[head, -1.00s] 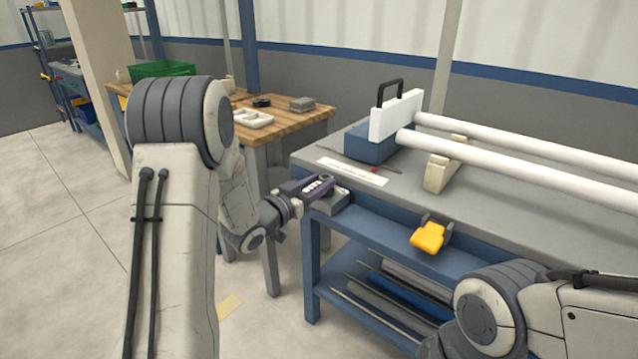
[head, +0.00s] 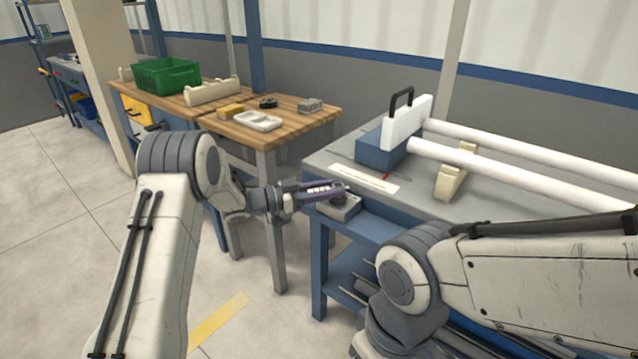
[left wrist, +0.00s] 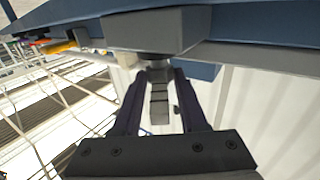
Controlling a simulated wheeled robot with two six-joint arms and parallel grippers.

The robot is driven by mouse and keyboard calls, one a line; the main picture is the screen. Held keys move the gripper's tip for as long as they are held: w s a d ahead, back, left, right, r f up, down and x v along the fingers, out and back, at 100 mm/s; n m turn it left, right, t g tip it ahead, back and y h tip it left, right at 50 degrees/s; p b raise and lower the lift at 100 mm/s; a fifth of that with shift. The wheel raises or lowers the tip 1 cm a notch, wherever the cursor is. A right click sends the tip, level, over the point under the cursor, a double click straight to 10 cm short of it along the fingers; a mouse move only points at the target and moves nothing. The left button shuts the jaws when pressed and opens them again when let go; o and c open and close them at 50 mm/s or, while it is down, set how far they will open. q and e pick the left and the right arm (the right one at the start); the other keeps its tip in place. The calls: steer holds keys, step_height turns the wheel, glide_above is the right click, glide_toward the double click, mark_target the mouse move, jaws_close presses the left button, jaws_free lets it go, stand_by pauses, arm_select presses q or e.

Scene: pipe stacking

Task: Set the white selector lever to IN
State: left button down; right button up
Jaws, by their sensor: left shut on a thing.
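My left gripper (head: 340,189) reaches from the left to the grey selector box (head: 338,208) at the near left corner of the grey workbench. Its dark purple fingers are shut on the white selector lever (head: 321,190), a pale piece between them, partly hidden. In the left wrist view, the gripper (left wrist: 157,74) has a finger on each side of a ribbed grey-white piece, just at the box (left wrist: 155,30). I cannot read which mark the lever points to. My right arm crosses the lower right of the head view; its gripper is out of frame.
The grey workbench (head: 400,205) carries a blue block (head: 378,150), a white plate with a black handle (head: 405,122), a cream support (head: 452,182) and two white pipes (head: 530,172). A wooden table (head: 285,130) with a green crate (head: 165,76) stands behind left.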

arm_select(q)
steer(key=shift+w+m+g+h, duration=0.1)
steer(key=shift+m+g+h, duration=0.2)
steer(key=shift+m+g, duration=0.35)
steer(key=shift+g+p, duration=0.3)
steer(key=shift+g, duration=0.15)
steer(key=c, duration=0.8)
jaws_free()
steer(key=shift+a, duration=0.1)
steer(key=v, duration=1)
steer(key=shift+a+f+p, duration=0.1)
steer(key=shift+a+p, duration=0.05)
steer(key=shift+p, duration=0.2)
